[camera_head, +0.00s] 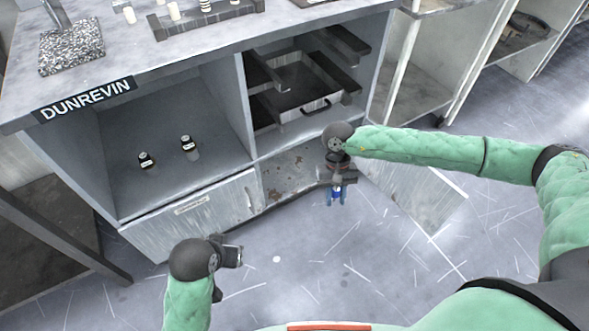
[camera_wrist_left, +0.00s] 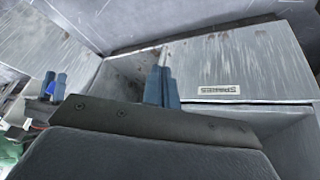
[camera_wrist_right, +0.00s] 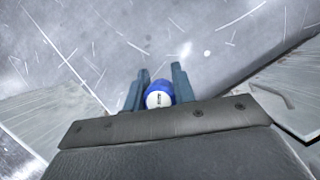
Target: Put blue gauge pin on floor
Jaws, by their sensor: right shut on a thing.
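The blue gauge pin (camera_wrist_right: 158,95) has a white end face and sits between the two blue-grey fingers of my right gripper (camera_wrist_right: 160,88). In the head view my right gripper (camera_head: 336,198) is shut on the pin (camera_head: 336,191), in front of the open lower cabinet and above the floor (camera_head: 330,270). My left gripper (camera_head: 238,256) is low at the left, in front of the closed cabinet door; in its wrist view its fingers (camera_wrist_left: 162,87) are together and empty. The gap between the pin and the floor cannot be told.
A cabinet door (camera_head: 418,195) stands open to the right of my right gripper. The closed labelled door (camera_head: 190,215) is on the left. A drawer (camera_head: 305,95) is above. The floor in front is clear.

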